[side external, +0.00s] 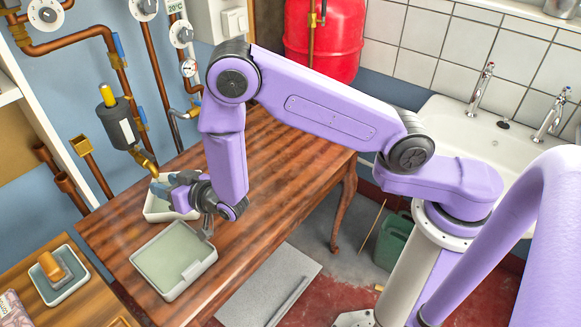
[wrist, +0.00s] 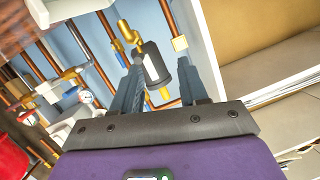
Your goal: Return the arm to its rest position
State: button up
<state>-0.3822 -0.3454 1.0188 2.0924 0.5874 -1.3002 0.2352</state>
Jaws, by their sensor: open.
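My purple arm reaches from its base at the right over the wooden table. My gripper (side external: 164,188) is over the left part of the table, close to a small pale tray (side external: 155,211) that it partly hides. It points toward the wall with the pipes. In the wrist view, the two dark fingers of my gripper (wrist: 158,82) stand apart with nothing held between them. Behind them is a black cylinder with brass fittings (wrist: 153,62).
A pale green-grey tray (side external: 172,258) lies on the wooden table (side external: 262,180). Copper pipes (side external: 155,75) and the black cylinder (side external: 117,120) are on the left wall. A red tank (side external: 325,40) is behind my arm, and a white sink (side external: 460,125) is at the right.

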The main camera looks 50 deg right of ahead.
jog(key=s+r+n+g+y, duration=0.1)
jog(key=s+r+n+g, duration=0.15)
jog(key=s, duration=0.35)
jog(key=s+d+r+n+g+y, duration=0.1)
jog(key=s+r+n+g, duration=0.1)
jog(key=s+r+g, duration=0.3)
jog(key=s+r+n+g+y, duration=0.1)
jog(key=s+n+g, duration=0.2)
jog(key=s, duration=0.3)
jog(key=s+d+r+n+g+h, duration=0.2)
jog(key=s+d+n, duration=0.1)
jog(key=s+d, duration=0.7)
jog(key=s+d+r+n+g+h, duration=0.2)
jog(key=s+d+r+n, duration=0.1)
jog(key=s+d, duration=0.7)
jog(key=shift+s+d+r+h, duration=0.15)
jog(key=shift+d+h, duration=0.25)
jog(key=shift+d, duration=0.2)
